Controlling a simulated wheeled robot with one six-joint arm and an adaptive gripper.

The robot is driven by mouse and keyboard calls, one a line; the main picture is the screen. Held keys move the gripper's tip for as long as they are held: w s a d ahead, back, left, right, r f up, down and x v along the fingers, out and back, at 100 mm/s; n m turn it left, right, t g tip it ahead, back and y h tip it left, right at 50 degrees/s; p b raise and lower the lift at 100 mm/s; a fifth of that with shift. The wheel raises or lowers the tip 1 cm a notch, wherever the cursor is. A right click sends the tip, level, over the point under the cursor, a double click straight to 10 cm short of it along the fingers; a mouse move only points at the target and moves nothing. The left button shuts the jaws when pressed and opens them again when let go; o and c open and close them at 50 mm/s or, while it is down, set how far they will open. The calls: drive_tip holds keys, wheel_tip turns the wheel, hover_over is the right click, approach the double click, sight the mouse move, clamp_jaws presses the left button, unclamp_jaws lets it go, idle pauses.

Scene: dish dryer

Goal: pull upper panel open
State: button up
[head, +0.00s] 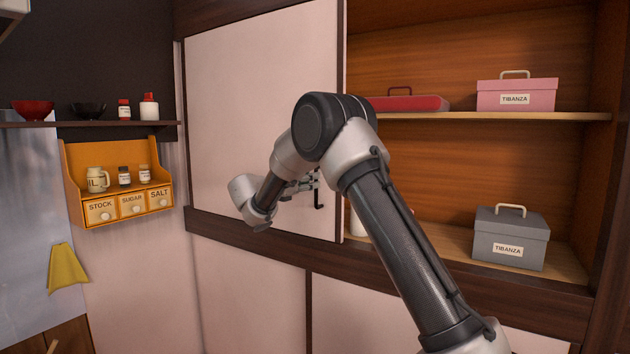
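The upper panel (240,90) is a large pale sliding door with a dark edge, covering the left part of the upper cupboard. The right part of the cupboard stands open. A small black handle (318,201) is near the panel's lower right. My gripper (311,186) is at the handle, pointing right, partly behind my arm. Its fingers are too small to tell whether they are open, shut or touching the handle. My arm hides part of the panel's right edge.
Open shelves (545,116) hold a pink box (517,92), a red case (412,103) and a grey box (508,240). An orange spice rack (85,158) hangs left, below a shelf with bowls (33,109). Pale lower panels (250,290) lie below.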

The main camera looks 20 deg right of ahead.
drive_tip(key=v, duration=0.8)
drive_tip(key=shift+a, duration=0.1)
drive_tip(key=s+d+f+m+g+y, duration=0.3)
drive_tip(key=s+f+m, duration=0.1)
drive_tip(key=f, duration=0.6)
drive_tip(key=s+d+f+m+g+y, duration=0.2)
drive_tip(key=s+d+m+g, duration=0.25)
drive_tip(key=s, duration=0.45)
drive_tip(key=s+d+r+m+t+y, duration=0.1)
drive_tip(key=s+m+y, duration=0.4)
drive_tip(key=s, duration=1.2)
drive_tip(key=s+d+r+m+t+y, duration=0.2)
drive_tip(key=s+m+y, duration=0.4)
drive_tip(key=s, duration=1.2)
drive_tip(key=r+m, duration=0.1)
drive_tip(key=m, duration=0.3)
drive_tip(key=shift+d+t, duration=0.15)
drive_tip(key=shift+t, duration=0.2)
